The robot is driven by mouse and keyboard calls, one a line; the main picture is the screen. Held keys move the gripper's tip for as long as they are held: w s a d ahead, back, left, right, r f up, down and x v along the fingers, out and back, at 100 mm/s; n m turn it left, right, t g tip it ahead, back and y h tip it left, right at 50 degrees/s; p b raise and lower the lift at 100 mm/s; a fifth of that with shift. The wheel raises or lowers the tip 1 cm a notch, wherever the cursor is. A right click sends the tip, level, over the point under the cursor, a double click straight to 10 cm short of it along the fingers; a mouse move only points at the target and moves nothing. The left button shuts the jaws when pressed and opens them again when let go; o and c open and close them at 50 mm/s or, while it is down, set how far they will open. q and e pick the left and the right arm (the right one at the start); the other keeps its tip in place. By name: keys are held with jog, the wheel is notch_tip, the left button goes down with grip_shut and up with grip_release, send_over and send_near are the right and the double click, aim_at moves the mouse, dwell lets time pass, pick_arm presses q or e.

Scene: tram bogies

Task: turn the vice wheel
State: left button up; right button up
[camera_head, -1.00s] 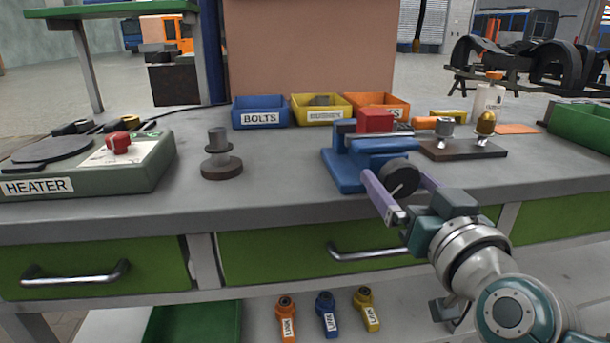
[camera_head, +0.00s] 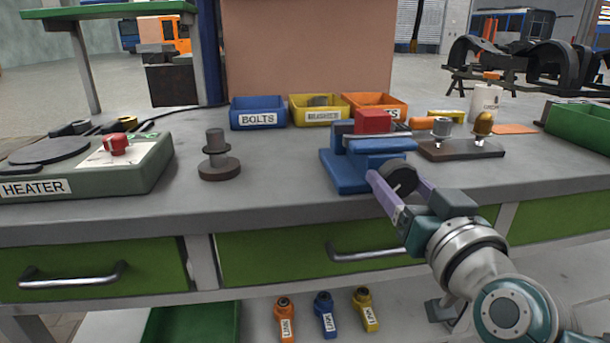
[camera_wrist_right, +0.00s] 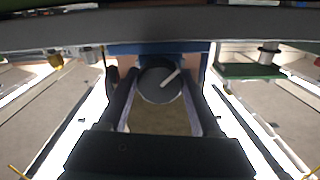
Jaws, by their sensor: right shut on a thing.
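The blue vice (camera_head: 350,165) stands at the front edge of the bench with a red block (camera_head: 373,121) at its top. Its dark round wheel (camera_head: 399,180) faces the front. My right gripper (camera_head: 398,182) has its two purple fingers on either side of the wheel and is shut on it. In the right wrist view the wheel (camera_wrist_right: 160,85) sits between the fingers, with a pale line across its face running up to the right. My left gripper is not in view.
A heater (camera_head: 85,165) and a dark stepped post (camera_head: 218,155) stand to the left. Blue, yellow and orange bins (camera_head: 258,113) line the back. A dark plate (camera_head: 460,150) with metal fittings lies right of the vice. A drawer handle (camera_head: 368,252) sticks out below.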

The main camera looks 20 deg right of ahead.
jog(key=shift+m+p, duration=0.35)
jog(key=shift+m, duration=0.75)
jog(key=m, duration=0.3)
jog(key=shift+r+m, duration=0.1)
jog(key=shift+m, duration=0.2)
jog(key=m, duration=0.5)
jog(key=shift+m+p, duration=0.3)
jog(key=shift+p, duration=0.05)
jog(key=o, duration=1.4)
